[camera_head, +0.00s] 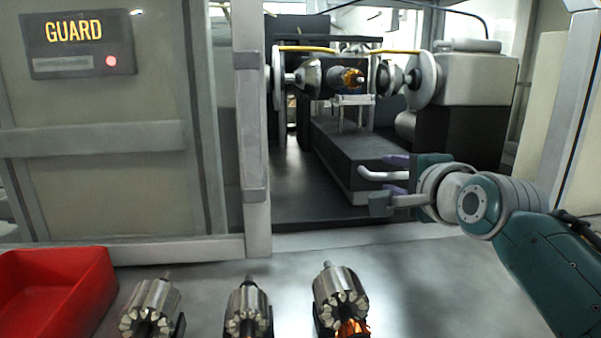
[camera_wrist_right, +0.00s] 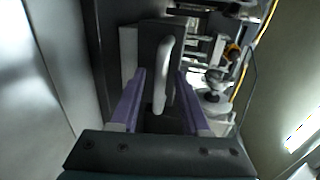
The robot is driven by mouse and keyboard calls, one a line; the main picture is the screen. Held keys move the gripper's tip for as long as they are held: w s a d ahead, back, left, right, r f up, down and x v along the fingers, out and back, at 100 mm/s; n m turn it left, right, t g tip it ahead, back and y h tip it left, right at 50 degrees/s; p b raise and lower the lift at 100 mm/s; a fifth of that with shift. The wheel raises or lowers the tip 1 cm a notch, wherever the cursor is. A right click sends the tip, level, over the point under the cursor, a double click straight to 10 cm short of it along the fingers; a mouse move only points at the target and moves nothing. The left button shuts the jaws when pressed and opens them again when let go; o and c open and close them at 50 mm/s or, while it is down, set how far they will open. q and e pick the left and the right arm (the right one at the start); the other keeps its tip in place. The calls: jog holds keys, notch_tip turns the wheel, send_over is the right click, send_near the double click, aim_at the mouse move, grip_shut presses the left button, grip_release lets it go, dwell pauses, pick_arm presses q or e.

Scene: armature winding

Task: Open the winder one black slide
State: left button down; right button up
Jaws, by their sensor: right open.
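The winder's black slide (camera_head: 340,148) is a dark, long block inside the machine bay. A pale, rounded handle (camera_head: 378,174) sticks out at its near end. My right gripper (camera_head: 388,182) comes in from the right and is open at this handle. In the right wrist view, the handle (camera_wrist_right: 162,80) lies between my two purple fingers (camera_wrist_right: 160,100), with gaps visible on both sides. My left gripper is not in view.
An armature with copper winding (camera_head: 350,78) sits between grey discs above the slide. The guard panel (camera_head: 100,170) and its post (camera_head: 250,120) stand left of the opening. A red bin (camera_head: 60,290) and several armatures (camera_head: 247,305) are on the front table.

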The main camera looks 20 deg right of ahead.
grip_shut()
dwell(1.4)
